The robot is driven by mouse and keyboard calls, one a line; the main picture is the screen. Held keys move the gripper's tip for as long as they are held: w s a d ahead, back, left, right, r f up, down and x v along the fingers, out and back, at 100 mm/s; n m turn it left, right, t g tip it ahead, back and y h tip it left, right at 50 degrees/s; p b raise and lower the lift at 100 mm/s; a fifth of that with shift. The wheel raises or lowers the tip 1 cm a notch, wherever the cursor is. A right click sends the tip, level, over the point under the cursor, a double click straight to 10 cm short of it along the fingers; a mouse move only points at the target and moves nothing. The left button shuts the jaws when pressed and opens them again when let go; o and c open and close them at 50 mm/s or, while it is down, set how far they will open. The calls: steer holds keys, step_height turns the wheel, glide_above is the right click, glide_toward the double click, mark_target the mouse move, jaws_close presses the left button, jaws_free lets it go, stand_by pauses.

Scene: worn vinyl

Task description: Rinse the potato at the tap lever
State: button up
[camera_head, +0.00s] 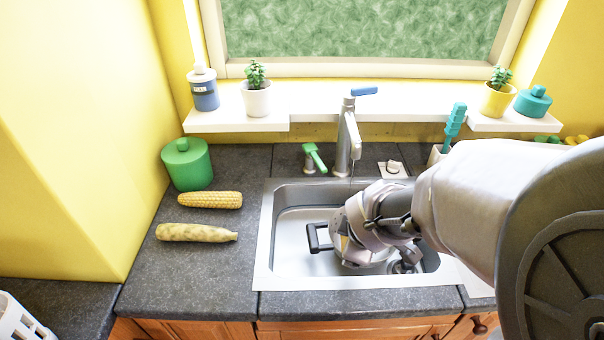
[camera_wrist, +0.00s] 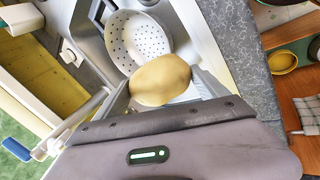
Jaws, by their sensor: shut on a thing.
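The tan potato (camera_wrist: 160,80) is gripped between my two fingers in the wrist view. My gripper (camera_wrist: 160,84) is shut on it. In the head view my gripper (camera_head: 354,238) is low over the sink and mostly hides the potato. The grey tap (camera_head: 348,140) stands behind the sink, apart from my gripper. Its blue tap lever (camera_head: 364,91) is on top, pointing right; it also shows in the wrist view (camera_wrist: 17,145).
A white perforated colander (camera_wrist: 138,38) lies in the sink (camera_head: 286,268) beside the potato; a dark handle (camera_head: 316,238) sticks out at left. Corn (camera_head: 210,200) and a pale yellowish long vegetable (camera_head: 196,233) lie on the left counter. A green-handled dispenser (camera_head: 314,157) stands beside the tap.

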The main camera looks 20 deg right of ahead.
steer(key=shift+w+d, duration=0.1)
steer(key=shift+w, duration=0.3)
steer(key=w+d+f+p, duration=0.1)
steer(key=w+d, duration=0.1)
steer(key=w, duration=0.4)
steer(key=w+d+f+p, duration=0.1)
steer(key=w+d, duration=0.1)
steer(key=w, duration=0.4)
steer(key=shift+d+f+p, duration=0.3)
steer(key=shift+d+f, duration=0.05)
steer(key=shift+d, duration=0.05)
steer(key=shift+w, duration=0.1)
steer(key=shift+d, duration=0.1)
steer(key=shift+s+d+p, duration=0.25)
steer(key=shift+d+p, duration=0.2)
steer(key=shift+p, duration=0.1)
steer(key=shift+a, duration=0.1)
